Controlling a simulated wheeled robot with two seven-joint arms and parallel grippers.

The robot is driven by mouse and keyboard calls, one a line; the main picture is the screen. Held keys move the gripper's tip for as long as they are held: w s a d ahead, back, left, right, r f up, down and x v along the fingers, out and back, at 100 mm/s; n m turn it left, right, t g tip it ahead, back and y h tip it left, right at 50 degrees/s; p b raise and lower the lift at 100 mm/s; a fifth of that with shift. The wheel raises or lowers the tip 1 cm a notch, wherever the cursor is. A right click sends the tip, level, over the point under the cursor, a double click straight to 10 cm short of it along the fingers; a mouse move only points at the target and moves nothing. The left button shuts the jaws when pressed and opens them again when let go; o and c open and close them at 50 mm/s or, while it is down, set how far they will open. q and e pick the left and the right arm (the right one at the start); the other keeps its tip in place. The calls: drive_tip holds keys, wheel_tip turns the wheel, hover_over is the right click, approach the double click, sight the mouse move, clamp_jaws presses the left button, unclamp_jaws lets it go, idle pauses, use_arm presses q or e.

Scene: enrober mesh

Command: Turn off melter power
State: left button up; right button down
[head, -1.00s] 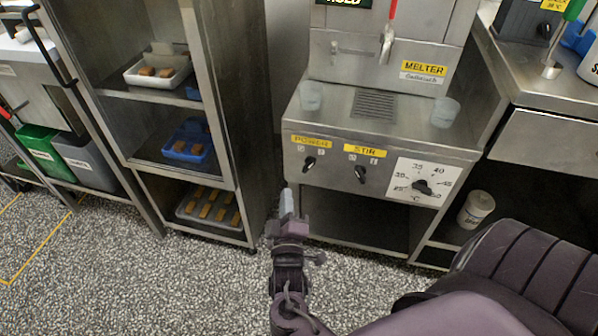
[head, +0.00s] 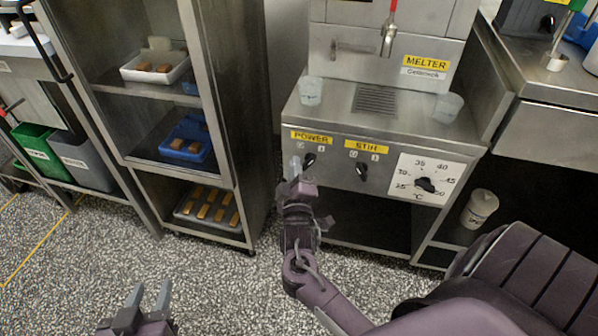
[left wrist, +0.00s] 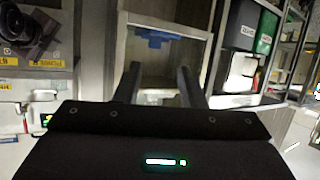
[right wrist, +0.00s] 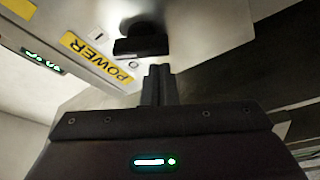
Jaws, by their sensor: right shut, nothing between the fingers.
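The melter (head: 385,110) stands in the middle of the head view. Its black power knob (head: 309,160) sits under the yellow POWER label (head: 311,138), with two small position marks between. My right gripper (head: 296,169) is shut and empty, with its tips just left of the knob. In the right wrist view the closed fingertips (right wrist: 159,72) are close below the knob (right wrist: 142,42); I cannot tell whether they touch. The knob's exact setting is unclear. My left gripper (head: 149,294) is open and empty, low at the left, away from the melter.
The stir knob (head: 361,172) and temperature dial (head: 425,184) are to the right on the same panel. Cups (head: 311,91) stand on the melter's ledge. A steel rack (head: 215,170) with trays stands at the left. The floor in front is clear.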

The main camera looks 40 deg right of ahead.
use_arm(q)
drive_tip(key=shift+w+r+t+h, duration=0.15)
drive_tip(key=shift+w+r+t, duration=0.1)
drive_tip(key=shift+r, duration=0.3)
drive_tip(key=shift+w+r+t+h, duration=0.15)
drive_tip(key=shift+w+r+t, duration=0.1)
drive_tip(key=shift+r, duration=0.25)
use_arm(e)
drive_tip(key=shift+s+d+f, duration=0.3)
drive_tip(key=shift+s, duration=0.1)
drive_tip(key=shift+n+p, duration=0.3)
drive_tip(key=shift+p, duration=0.75)
use_arm(q)
drive_tip(key=s+a+f+g+y, duration=0.2)
drive_tip(key=s+f+g+y, duration=0.1)
drive_tip(key=s+f+g, duration=0.5)
wheel_tip(320, 180, down, 5)
drive_tip(key=shift+s+a+r, duration=0.1)
drive_tip(key=shift+s+a, duration=0.25)
drive_tip(key=shift+s, duration=0.85)
use_arm(e)
drive_tip(key=shift+n, duration=0.3)
use_arm(q)
drive_tip(key=shift+s+a+g+y+p, duration=0.3)
drive_tip(key=shift+a+g+y+p, duration=0.1)
drive_tip(key=shift+a+p, duration=0.3)
use_arm(e)
drive_tip(key=shift+f+n+y, duration=0.1)
drive_tip(key=shift+n+y, duration=0.2)
drive_tip(key=shift+y, duration=0.1)
